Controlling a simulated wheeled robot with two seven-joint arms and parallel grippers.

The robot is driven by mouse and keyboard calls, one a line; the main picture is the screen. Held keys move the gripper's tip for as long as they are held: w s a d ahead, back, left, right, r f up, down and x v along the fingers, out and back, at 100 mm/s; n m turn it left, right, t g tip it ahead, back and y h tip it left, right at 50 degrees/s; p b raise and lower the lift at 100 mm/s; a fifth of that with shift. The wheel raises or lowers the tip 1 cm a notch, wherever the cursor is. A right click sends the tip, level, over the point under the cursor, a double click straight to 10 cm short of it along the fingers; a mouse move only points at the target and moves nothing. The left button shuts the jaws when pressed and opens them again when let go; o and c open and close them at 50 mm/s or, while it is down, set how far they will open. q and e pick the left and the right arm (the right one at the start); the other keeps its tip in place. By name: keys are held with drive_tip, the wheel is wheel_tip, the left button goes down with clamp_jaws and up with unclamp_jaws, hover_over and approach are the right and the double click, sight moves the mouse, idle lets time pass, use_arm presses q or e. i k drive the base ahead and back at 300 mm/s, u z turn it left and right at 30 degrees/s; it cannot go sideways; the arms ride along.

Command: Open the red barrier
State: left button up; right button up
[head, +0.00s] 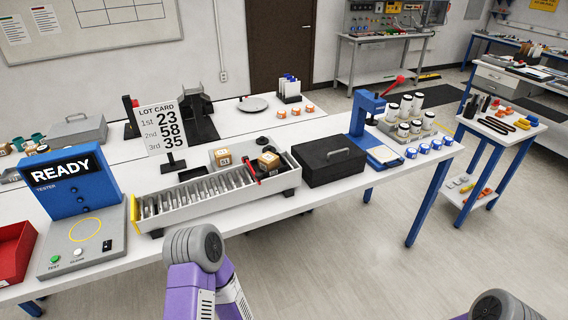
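A red bar (250,166), which looks like the red barrier, stands across the grey roller conveyor (285,184) near its right end. It appears to lie slantwise over the track, but it is too small to tell exactly how it is hinged. Neither of my grippers shows; only purple and grey parts of my arms are at the bottom edge, apart from the conveyor.
A blue READY tester (72,181) stands left of the conveyor, with a red bin (14,251) beyond it. A black case (329,165) and a blue press (364,112) with a red lever stand to the right. A lot card (161,128) stands behind the rollers.

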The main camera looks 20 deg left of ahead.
sight(258, 175)
drive_tip(key=u, duration=0.4)
drive_tip(key=i, duration=0.75)
drive_tip(key=u, duration=0.75)
